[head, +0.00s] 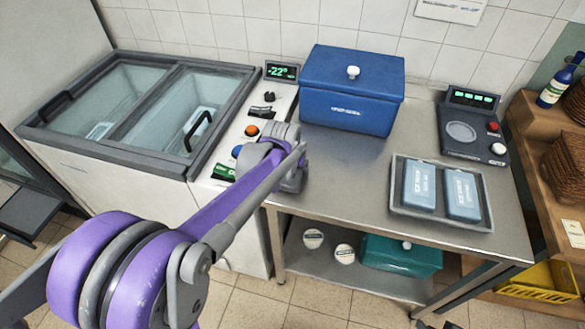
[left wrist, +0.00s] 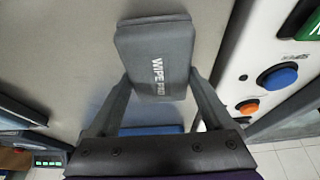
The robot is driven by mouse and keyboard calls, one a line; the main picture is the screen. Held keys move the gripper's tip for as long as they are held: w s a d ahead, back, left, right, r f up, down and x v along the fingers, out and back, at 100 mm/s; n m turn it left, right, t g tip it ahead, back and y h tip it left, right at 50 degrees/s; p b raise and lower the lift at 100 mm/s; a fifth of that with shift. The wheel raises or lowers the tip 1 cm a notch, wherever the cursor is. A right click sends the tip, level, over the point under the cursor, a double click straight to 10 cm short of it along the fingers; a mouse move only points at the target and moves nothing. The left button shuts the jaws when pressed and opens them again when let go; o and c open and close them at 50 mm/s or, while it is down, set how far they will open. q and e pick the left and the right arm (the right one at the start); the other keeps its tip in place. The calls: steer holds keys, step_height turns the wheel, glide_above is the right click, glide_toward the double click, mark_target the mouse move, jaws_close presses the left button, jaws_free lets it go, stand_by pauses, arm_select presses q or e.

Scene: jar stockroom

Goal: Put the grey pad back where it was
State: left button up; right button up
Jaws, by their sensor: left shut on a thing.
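The grey pad (left wrist: 158,58), lettered "WIPE PAD", is between the two fingers of my left gripper (left wrist: 155,82) in the left wrist view. The gripper is shut on it. In the head view my left gripper (head: 291,176) is at the left edge of the steel table (head: 345,165), beside the freezer's control panel and in front of the blue box. The arm hides the pad there. I cannot tell whether the pad touches the table.
A blue lidded box (head: 350,90) stands at the table's back. A tray (head: 437,222) with two blue ice packs and a dark scale (head: 473,130) are on the right. The freezer (head: 130,110) and its button panel (head: 252,131) adjoin at left. The table's middle is clear.

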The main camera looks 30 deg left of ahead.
arm_select(q)
steer(key=shift+f, duration=0.2)
steer(key=o, duration=1.1)
steer(key=shift+r, duration=0.25)
steer(key=p+v, duration=0.1)
steer(key=v, duration=1)
steer(key=s+d+f+m, duration=0.1)
steer(key=s+d+f, duration=0.2)
steer(key=s, duration=0.3)
steer(key=s+d+f+m, duration=0.1)
steer(key=s+d+f, duration=0.2)
steer(key=s, duration=0.3)
steer(key=s+d+f+h, duration=0.1)
steer(key=s+d+f, duration=0.2)
steer(key=s, duration=0.3)
steer(key=shift+s+d+f+m+t, duration=0.1)
steer(key=shift+s+d+m+t, duration=0.1)
steer(key=shift+s+m+t, duration=0.2)
